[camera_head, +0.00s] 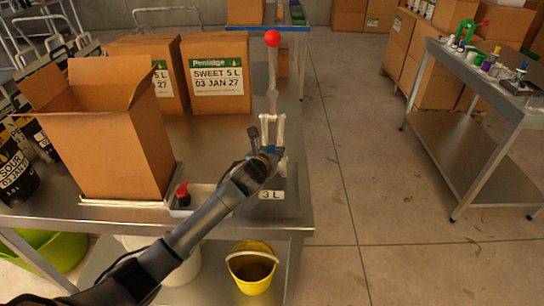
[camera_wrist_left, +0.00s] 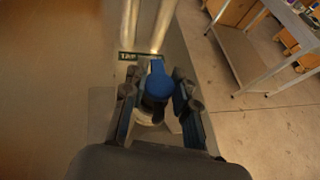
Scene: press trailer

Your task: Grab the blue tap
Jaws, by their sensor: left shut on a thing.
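The blue tap (camera_wrist_left: 158,82) shows in the left wrist view between the two fingers of my left gripper (camera_wrist_left: 157,110). It has a rounded blue top and sits over a pale round part. The fingers are on both sides of it, shut on it. In the head view my left gripper (camera_head: 264,150) reaches from the lower left to the foot of a metal stand with a red ball on top (camera_head: 273,75). There the gripper mostly hides the tap. My right gripper is in neither view.
An open cardboard box (camera_head: 105,140) stands on the metal table (camera_head: 222,166), with a red-topped black tap (camera_head: 183,193) beside it. A yellow bucket (camera_head: 251,265) is below. Another table (camera_head: 468,150) stands at the right. The floor between is clear.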

